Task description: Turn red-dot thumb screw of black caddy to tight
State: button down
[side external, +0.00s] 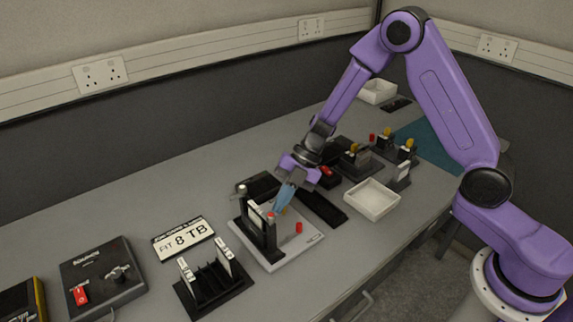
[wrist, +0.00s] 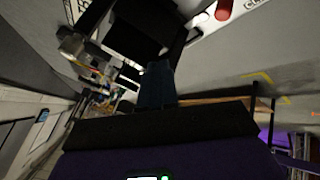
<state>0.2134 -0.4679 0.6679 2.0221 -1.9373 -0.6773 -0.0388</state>
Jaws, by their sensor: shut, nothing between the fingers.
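The black caddy (side external: 268,238) stands upright on a light grey plate (side external: 310,239) near the middle of the bench in the side view. A small red spot (side external: 271,214) shows at its upper right edge, and a grey knob (side external: 241,189) at its upper left. I cannot tell for sure which is the red-dot thumb screw. My gripper (side external: 281,208) is shut and empty, its blue fingers tilted down just right of the caddy's top; contact cannot be told. In the wrist view the shut fingers (wrist: 157,68) point at a dark block, likely the caddy (wrist: 115,35).
A red peg (side external: 299,228) stands on the plate right of the caddy. A white tray (side external: 371,200) and several black holders stand right.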

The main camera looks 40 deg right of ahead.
jog(key=w+d+r, duration=0.4)
jog(key=d+r, duration=0.2)
jog(key=r, duration=0.2)
jog(key=w+a+r+m+t, duration=0.2)
jog(key=a+r+m+t, duration=0.1)
jog(key=a+r+t, duration=0.25)
jog(key=s+r+m+t+h, duration=0.2)
jog(key=s+r+m+t, duration=0.1)
jog(key=s+r+m, duration=0.15)
jog(key=s+d+f+m+g+h, duration=0.1)
jog(key=s+d, duration=0.3)
jog(key=s, duration=0.6)
jog(key=s+d+f+m+g+h, duration=0.2)
jog(key=s+d+m+g, duration=0.1)
jog(key=s, duration=0.7)
jog(key=s+d+f+m+g+h, duration=0.2)
jog(key=s+d+m+g, duration=0.1)
jog(key=s, duration=0.8)
jog(key=shift+d+g, duration=0.55)
jog(key=shift+d, duration=0.4)
jog(key=shift+f, duration=0.1)
